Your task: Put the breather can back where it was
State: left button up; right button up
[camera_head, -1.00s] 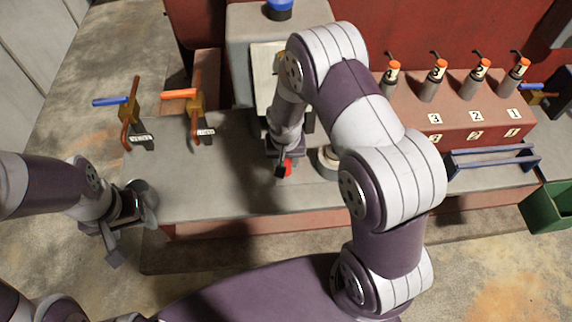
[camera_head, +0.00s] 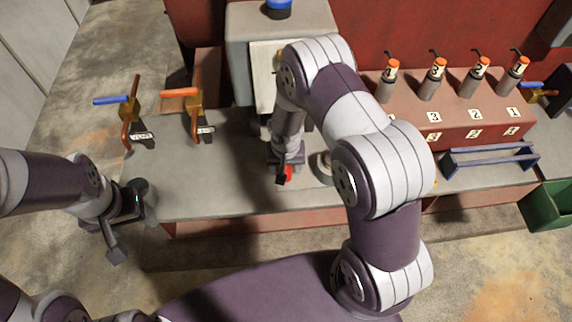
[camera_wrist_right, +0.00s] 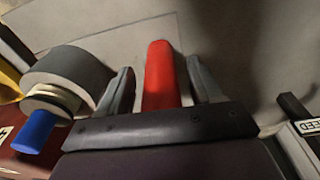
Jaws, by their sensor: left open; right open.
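No label marks the breather can. A grey round can with a cream collar and blue knob (camera_wrist_right: 70,75) stands beside my right gripper in the right wrist view; in the head view only its pale lower part (camera_head: 324,168) shows beside my arm. My right gripper (camera_head: 286,174) is open over the bench. In the right wrist view its fingers (camera_wrist_right: 160,92) stand on either side of a red bar (camera_wrist_right: 160,70), with gaps. The red bar (camera_head: 288,173) is partly hidden in the head view. My left gripper (camera_head: 130,228) is open and empty at the bench's left end.
Two valves, with blue (camera_head: 110,100) and orange (camera_head: 180,92) handles, stand at the bench's left. Several orange-capped cylinders stand on a numbered red block (camera_head: 455,118). A blue tray (camera_head: 490,160) and green bin (camera_head: 548,205) are at right. A blue-topped item (camera_head: 278,9) sits on a grey housing.

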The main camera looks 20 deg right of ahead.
jog(key=shift+r, duration=0.45)
notch_tip(320, 180, up, 11)
jog(key=s+b, duration=0.1)
jog(key=b, duration=0.1)
jog(key=s+r+n, duration=0.3)
jog(key=s+r, duration=0.4)
jog(key=s, duration=0.5)
jog(key=shift+s+d+r, duration=0.15)
jog(key=shift+s+d, duration=0.2)
jog(key=shift+d, duration=0.1)
jog(key=shift+s, duration=0.1)
